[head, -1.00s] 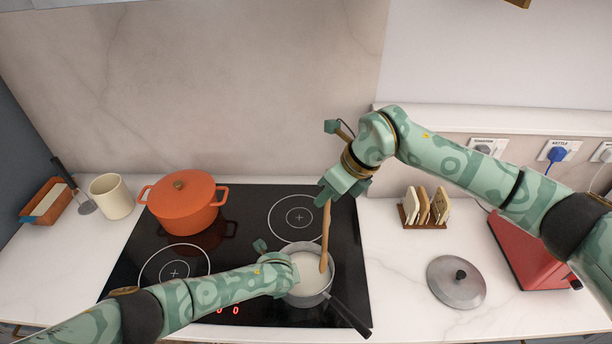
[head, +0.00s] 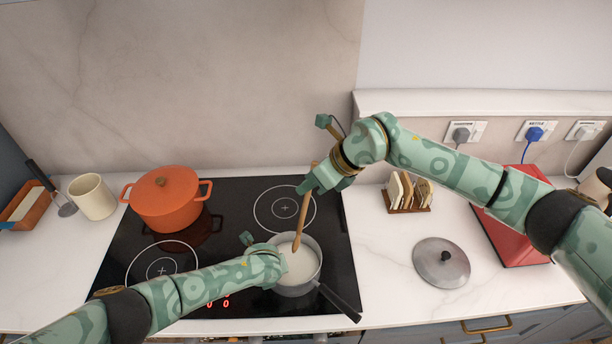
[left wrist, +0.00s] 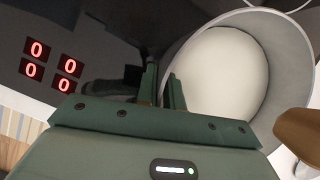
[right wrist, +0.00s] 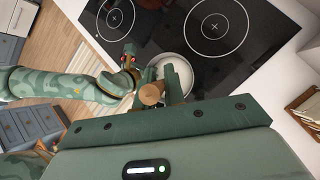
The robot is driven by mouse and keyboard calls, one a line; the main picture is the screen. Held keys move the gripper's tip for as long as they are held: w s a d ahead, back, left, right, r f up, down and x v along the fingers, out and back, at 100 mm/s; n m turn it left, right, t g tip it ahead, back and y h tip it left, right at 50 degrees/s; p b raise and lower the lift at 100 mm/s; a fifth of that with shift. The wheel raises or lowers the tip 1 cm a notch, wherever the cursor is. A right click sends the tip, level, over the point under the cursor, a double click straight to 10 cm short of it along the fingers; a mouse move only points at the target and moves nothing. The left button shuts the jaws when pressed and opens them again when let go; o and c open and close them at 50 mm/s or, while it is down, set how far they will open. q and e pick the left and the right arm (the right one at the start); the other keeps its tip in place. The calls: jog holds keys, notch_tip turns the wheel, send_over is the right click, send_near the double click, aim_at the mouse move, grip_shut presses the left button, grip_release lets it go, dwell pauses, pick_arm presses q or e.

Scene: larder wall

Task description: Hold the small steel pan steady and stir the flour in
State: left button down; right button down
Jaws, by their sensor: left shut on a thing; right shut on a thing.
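The small steel pan (head: 316,270) stands on the front right of the black hob, its dark handle pointing to the lower right. A smooth white mixture (head: 299,265) covers its bottom; I cannot make out separate flour. My left gripper (head: 282,263) is at the pan's left side; in the left wrist view its fingers (left wrist: 163,92) are shut on the pan's wall. My right gripper (head: 310,188), above and behind the pan, is shut on a wooden spoon (head: 302,218). The spoon slants down to the left, its lower end in the pan by the far side. Its top end shows in the right wrist view (right wrist: 151,94).
An orange lidded pot (head: 167,200) stands at the hob's back left, with a cream mug (head: 92,197) left of it. A toast rack (head: 408,192), a steel lid (head: 441,262) and a red appliance (head: 515,232) are on the right counter. Red digits (head: 218,302) glow on the hob.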

aim_at(303, 211)
jog(key=shift+s+a+f, duration=0.1)
jog(key=shift+a+f, duration=0.1)
jog(key=shift+f, duration=1.15)
jog(key=shift+s+a+f, duration=0.15)
jog(key=shift+a+f, duration=0.1)
jog(key=shift+f, duration=1.15)
jog(key=shift+s+a+f, duration=0.1)
jog(key=shift+a+f, duration=0.1)
jog(key=shift+f, duration=1.15)
